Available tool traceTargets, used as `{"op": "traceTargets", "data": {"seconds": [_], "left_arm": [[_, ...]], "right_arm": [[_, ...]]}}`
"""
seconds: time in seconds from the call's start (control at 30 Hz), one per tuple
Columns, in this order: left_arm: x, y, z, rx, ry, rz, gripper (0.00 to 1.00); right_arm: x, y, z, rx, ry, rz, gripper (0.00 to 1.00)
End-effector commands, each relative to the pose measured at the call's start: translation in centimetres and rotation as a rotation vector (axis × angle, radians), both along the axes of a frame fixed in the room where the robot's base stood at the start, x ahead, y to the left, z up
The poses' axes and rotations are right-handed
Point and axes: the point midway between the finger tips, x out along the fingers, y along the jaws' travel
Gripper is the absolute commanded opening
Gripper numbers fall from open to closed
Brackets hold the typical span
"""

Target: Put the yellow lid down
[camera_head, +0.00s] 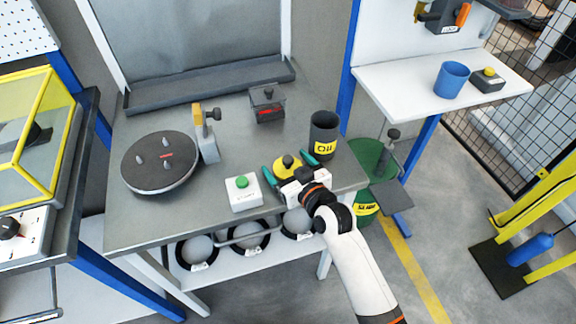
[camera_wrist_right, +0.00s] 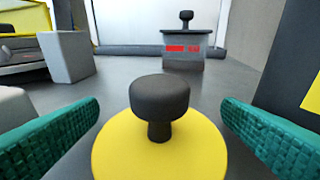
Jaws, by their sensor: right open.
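The yellow lid (camera_head: 287,165) with a black knob lies on the grey workbench (camera_head: 240,130) near its front right, left of the dark oil cup (camera_head: 323,136). In the right wrist view the lid (camera_wrist_right: 160,152) is close up, with its knob (camera_wrist_right: 159,98) upright between the fingers. My right gripper (camera_head: 291,167) is open, its green fingers apart on either side of the lid, and no finger touches the knob. The lid's near edge is hidden by the gripper in the head view. My left gripper is not in view.
A white box with a green button (camera_head: 242,193) stands left of the lid. A dark round turntable (camera_head: 160,163), a grey block with a yellow part (camera_head: 204,135) and a small dark box (camera_head: 267,104) are on the bench. A green drum (camera_head: 370,160) stands right of it.

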Motion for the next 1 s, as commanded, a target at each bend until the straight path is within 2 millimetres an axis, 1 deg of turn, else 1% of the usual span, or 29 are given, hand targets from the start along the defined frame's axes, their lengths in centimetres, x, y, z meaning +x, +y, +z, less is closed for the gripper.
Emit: {"op": "traceTargets", "data": {"seconds": [0.03, 0.2, 0.3, 0.37, 0.4, 0.57, 0.67, 0.77, 1.0], "left_arm": [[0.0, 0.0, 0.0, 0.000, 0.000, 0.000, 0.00], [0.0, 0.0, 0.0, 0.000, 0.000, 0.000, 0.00], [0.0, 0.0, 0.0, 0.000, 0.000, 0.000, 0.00], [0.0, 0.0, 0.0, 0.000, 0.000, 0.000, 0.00], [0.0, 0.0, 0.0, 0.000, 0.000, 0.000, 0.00], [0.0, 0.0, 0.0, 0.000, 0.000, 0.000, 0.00], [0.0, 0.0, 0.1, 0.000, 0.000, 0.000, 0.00], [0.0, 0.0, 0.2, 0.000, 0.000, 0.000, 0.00], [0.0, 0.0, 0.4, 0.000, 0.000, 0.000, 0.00]], "right_arm": [[0.0, 0.0, 0.0, 0.000, 0.000, 0.000, 0.85], [0.0, 0.0, 0.0, 0.000, 0.001, 0.000, 0.58], [0.0, 0.0, 0.0, 0.000, 0.001, 0.000, 0.42], [0.0, 0.0, 0.0, 0.000, 0.001, 0.000, 0.42], [0.0, 0.0, 0.0, 0.000, 0.000, 0.000, 0.39], [0.0, 0.0, 0.0, 0.000, 0.000, 0.000, 0.39], [0.0, 0.0, 0.7, 0.002, 0.000, 0.001, 0.39], [0.0, 0.0, 2.2, 0.002, -0.003, 0.001, 0.39], [0.0, 0.0, 7.2, 0.003, -0.005, 0.001, 0.39]]}}
